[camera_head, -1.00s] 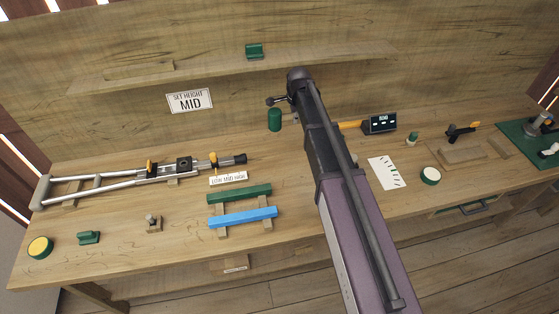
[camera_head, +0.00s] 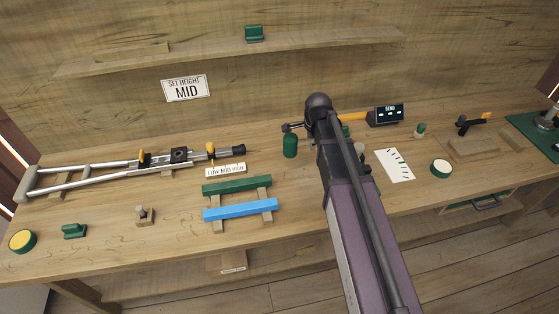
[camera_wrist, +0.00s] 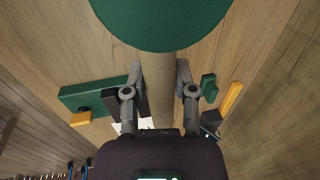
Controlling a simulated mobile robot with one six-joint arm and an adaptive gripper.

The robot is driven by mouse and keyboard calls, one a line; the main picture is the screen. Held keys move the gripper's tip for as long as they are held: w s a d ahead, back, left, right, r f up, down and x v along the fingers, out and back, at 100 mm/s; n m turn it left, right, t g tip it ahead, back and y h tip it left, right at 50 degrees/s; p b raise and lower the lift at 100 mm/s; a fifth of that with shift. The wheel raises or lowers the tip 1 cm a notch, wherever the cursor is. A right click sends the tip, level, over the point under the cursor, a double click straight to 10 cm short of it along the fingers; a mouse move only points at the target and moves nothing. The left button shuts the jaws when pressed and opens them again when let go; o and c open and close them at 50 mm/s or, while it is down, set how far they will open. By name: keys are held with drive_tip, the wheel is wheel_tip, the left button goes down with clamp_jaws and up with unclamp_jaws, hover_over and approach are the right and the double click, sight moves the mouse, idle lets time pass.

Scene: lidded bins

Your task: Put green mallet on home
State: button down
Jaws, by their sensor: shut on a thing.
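The green mallet is in my gripper (camera_wrist: 161,88). In the wrist view its pale wooden handle (camera_wrist: 163,60) runs between the two fingers, and its round green head (camera_wrist: 160,18) fills the top of the picture. In the head view the green mallet head (camera_head: 290,146) shows just left of my arm, above the bench. My arm hides the handle and most of the gripper there. I see no place marked home.
The bench (camera_head: 110,222) holds a crutch (camera_head: 110,172), a green bar (camera_head: 236,185) and a blue bar (camera_head: 240,208) on wooden supports, a white card (camera_head: 394,165), a green-sided disc (camera_head: 441,168) and a BEND box (camera_head: 388,115).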

drive_tip(key=s+f+b, duration=0.1)
drive_tip(key=s+d+f+b, duration=0.1)
drive_tip(key=s+f, duration=0.1)
drive_tip(key=s+d+f+b, duration=0.1)
drive_tip(key=s, duration=0.1)
drive_tip(key=shift+d+f, duration=0.2)
drive_tip(key=shift+f, duration=0.15)
drive_tip(key=shift+w, duration=0.2)
drive_tip(key=w+a, duration=0.2)
drive_tip(key=w, duration=0.2)
drive_tip(key=w+a+f+b, duration=0.1)
drive_tip(key=w+a, duration=0.1)
drive_tip(key=w, duration=0.2)
drive_tip(key=w+a, duration=0.2)
drive_tip(key=w, duration=0.3)
drive_tip(key=shift+a+f+b, duration=0.15)
drive_tip(key=shift+a+b, duration=0.1)
drive_tip(key=shift+b, duration=0.15)
drive_tip(key=shift+w+a, duration=0.3)
drive_tip(key=shift+w, duration=0.25)
drive_tip(key=b+x, duration=0.1)
drive_tip(key=b, duration=0.1)
drive_tip(key=b+x, duration=0.1)
drive_tip(key=x, duration=0.1)
drive_tip(key=shift+s+f+b, duration=0.3)
drive_tip(key=shift+f+b, duration=0.05)
drive_tip(key=shift+f, duration=0.05)
